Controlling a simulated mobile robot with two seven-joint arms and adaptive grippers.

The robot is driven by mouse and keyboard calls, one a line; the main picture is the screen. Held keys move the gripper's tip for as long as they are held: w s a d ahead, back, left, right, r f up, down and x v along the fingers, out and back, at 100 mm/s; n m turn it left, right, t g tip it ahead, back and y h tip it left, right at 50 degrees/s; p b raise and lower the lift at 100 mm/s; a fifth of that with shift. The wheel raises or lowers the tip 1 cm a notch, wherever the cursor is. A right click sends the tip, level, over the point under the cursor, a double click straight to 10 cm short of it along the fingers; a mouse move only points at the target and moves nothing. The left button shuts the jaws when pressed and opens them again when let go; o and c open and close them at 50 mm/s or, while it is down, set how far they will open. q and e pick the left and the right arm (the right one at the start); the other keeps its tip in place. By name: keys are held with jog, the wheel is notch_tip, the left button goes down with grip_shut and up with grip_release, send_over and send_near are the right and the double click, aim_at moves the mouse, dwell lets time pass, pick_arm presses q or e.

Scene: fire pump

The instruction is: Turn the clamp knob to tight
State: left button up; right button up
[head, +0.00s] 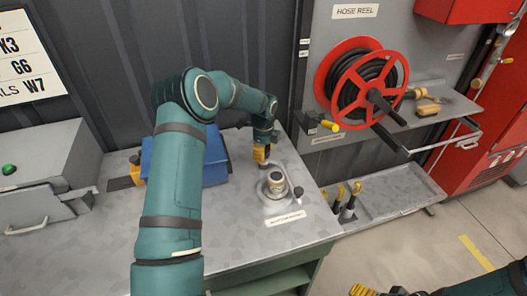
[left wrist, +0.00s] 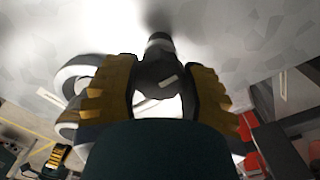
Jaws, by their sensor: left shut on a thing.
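A round grey metal fitting (head: 275,184) stands on a pale base on the metal bench, with a small black knob (head: 298,192) at its right side. My left gripper (head: 262,153) points down just behind the fitting. In the left wrist view its two yellow-padded fingers are closed around a dark knob (left wrist: 160,68) with a pale mark; the head view hides this knob. Pale rings of the fitting (left wrist: 75,80) show beside the left finger. My right gripper (head: 375,291) is partly in view at the bottom edge; its opening is unclear.
A blue box (head: 160,160) stands on the bench behind my left arm. A grey cabinet (head: 45,165) is at the left. A red hose reel (head: 368,85) hangs at the right above a tray (head: 400,197) with yellow-handled tools. The bench front is clear.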

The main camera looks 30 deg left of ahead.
dwell(0.5)
pick_arm(q)
jog(key=o, duration=1.2)
jog(key=shift+o, duration=0.2)
jog(key=shift+r, duration=0.1)
notch_tip(320, 180, up, 12)
